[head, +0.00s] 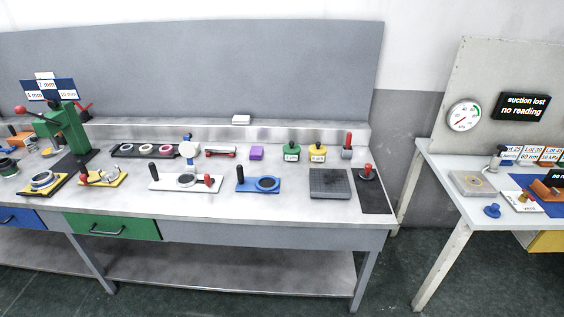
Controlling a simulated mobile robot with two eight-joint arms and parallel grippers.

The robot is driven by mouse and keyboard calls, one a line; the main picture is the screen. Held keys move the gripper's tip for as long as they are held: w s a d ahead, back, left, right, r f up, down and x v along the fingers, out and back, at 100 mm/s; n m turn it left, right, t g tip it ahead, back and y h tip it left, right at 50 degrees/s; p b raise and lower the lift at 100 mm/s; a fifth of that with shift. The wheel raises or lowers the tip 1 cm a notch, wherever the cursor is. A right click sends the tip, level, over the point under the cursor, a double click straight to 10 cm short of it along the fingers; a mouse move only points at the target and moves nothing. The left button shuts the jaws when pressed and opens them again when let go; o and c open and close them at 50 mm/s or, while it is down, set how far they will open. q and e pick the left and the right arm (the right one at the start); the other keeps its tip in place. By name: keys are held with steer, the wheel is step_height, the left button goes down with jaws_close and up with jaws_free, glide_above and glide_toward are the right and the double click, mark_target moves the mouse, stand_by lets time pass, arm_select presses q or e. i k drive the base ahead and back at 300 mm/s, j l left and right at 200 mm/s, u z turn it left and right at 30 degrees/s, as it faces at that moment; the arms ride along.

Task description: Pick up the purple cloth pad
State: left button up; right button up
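The purple cloth pad (257,153) is a small purple block-like piece lying on the grey workbench (225,213), toward its back edge and right of the middle. It stands apart from its neighbours and nothing covers it. Neither of my grippers shows in the head view.
In front lie a white plate (158,183), a blue plate (244,186) and a dark grey block (330,183). A second table (436,160) stands right, past a floor gap.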

mark_target(256, 153)
steer(key=i+z, duration=0.15)
steer(key=i, duration=0.4)
steer(key=i+j+z, duration=0.15)
steer(key=i, duration=0.35)
steer(key=i+j+z, duration=0.15)
steer(key=i, duration=0.4)
steer(key=i+j+z, duration=0.15)
steer(key=i, duration=0.35)
